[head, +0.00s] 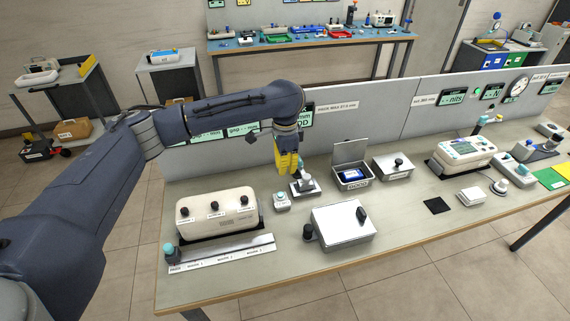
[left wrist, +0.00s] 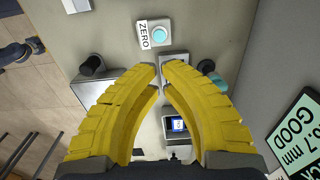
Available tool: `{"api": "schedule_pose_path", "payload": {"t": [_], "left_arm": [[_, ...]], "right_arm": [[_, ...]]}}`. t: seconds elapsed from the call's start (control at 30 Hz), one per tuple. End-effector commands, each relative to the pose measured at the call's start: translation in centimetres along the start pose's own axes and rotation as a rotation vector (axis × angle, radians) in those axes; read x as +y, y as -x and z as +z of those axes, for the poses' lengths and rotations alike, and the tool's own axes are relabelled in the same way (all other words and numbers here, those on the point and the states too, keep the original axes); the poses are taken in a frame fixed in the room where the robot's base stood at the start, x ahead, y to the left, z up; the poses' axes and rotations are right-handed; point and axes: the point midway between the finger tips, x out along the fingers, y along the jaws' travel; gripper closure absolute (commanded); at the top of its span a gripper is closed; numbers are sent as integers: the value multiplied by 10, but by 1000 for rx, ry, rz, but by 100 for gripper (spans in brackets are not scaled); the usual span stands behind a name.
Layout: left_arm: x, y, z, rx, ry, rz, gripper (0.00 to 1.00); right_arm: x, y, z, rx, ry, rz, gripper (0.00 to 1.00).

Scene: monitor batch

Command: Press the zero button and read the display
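The zero button is a teal cap on a small white box (head: 281,201). In the left wrist view the teal cap (left wrist: 160,35) sits beside a ZERO label, just beyond my fingertips. My left gripper (head: 289,172) points down with yellow fingers above the bench. Its fingertips (left wrist: 160,67) are almost together with nothing seen between them. They hang over or near a small silver stand (head: 304,187), apart from the zero button. My right gripper is out of view.
A silver box with black knobs (head: 343,229) stands in front. A cream three-knob unit (head: 216,210) stands left. A low partition (head: 380,120) runs behind the bench.

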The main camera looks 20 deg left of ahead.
Motion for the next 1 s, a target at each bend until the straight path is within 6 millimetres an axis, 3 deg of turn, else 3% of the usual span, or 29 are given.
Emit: {"api": "schedule_pose_path", "payload": {"t": [0.2,0.5,0.7,1.0], "left_arm": [[1,-39,1,-2,2,5,100],[1,-81,0,-1,0,3,100],[0,-97,1,-1,2,2,100],[0,-103,1,0,1,0,100]], "right_arm": [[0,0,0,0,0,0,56],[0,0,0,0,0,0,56],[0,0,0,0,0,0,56],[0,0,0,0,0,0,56]]}}
